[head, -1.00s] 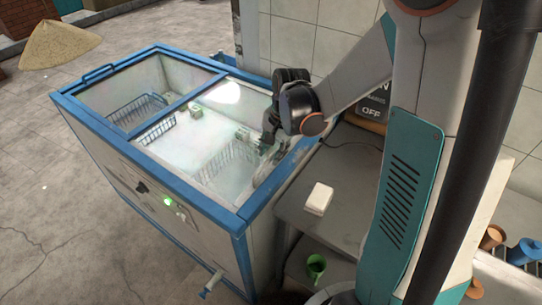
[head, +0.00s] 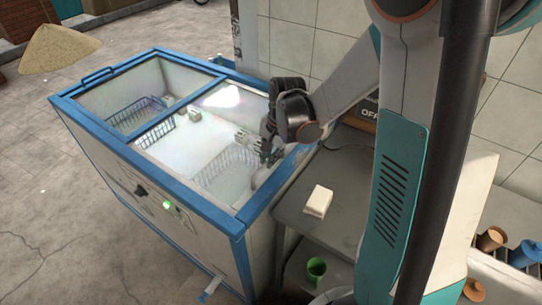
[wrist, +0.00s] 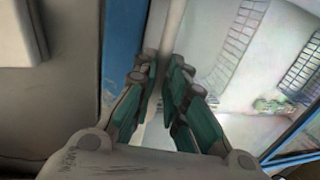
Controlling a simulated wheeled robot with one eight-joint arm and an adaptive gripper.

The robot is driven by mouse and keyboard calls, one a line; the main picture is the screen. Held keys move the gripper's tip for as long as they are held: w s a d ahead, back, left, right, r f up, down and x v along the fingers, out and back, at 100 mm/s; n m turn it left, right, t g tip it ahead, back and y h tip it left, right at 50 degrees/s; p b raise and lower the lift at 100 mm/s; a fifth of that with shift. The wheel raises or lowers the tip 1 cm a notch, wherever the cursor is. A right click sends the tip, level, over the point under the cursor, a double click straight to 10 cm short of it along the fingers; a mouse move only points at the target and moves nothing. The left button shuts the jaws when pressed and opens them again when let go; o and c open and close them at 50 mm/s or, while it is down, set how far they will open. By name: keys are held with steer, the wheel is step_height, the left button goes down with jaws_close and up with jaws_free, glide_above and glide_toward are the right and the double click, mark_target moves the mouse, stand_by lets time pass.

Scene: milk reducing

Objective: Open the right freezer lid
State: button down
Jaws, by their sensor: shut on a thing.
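The chest freezer (head: 190,222) has a blue rim and two glass-topped sections. The right freezer lid (head: 215,120) is over the right section, with wire baskets visible through its glass. My gripper (head: 268,150) is at the right end of this lid, near the blue rim. In the wrist view my gripper (wrist: 157,72) has its fingers on both sides of a pale bar (wrist: 168,35) along the glass edge, and is shut on it. The bar seems to be the lid's handle or edge. The left lid (head: 130,95) has a blue handle at its far-left end.
A grey table (head: 300,228) with a small white box (head: 318,200) stands right of the freezer. A green cup (head: 316,268) is on its lower shelf. A tiled wall (head: 330,50) is behind. The floor in front is clear.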

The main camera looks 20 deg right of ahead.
steer(key=w+a, duration=0.6)
steer(key=w, duration=0.4)
steer(key=w+a, duration=0.6)
steer(key=w, duration=0.4)
steer(key=w+a, duration=0.6)
steer(key=w, duration=0.4)
steer(key=shift+p, duration=0.35)
steer(key=shift+d, duration=0.1)
steer(key=c, duration=1.6)
jaws_free()
steer(key=shift+c, duration=0.2)
steer(key=shift+r, duration=0.1)
step_height(320, 180, up, 12)
steer(key=s+d, duration=0.1)
steer(key=s, duration=0.1)
steer(key=shift+f, duration=0.25)
steer(key=shift+d, duration=0.1)
steer(key=shift+s, duration=0.1)
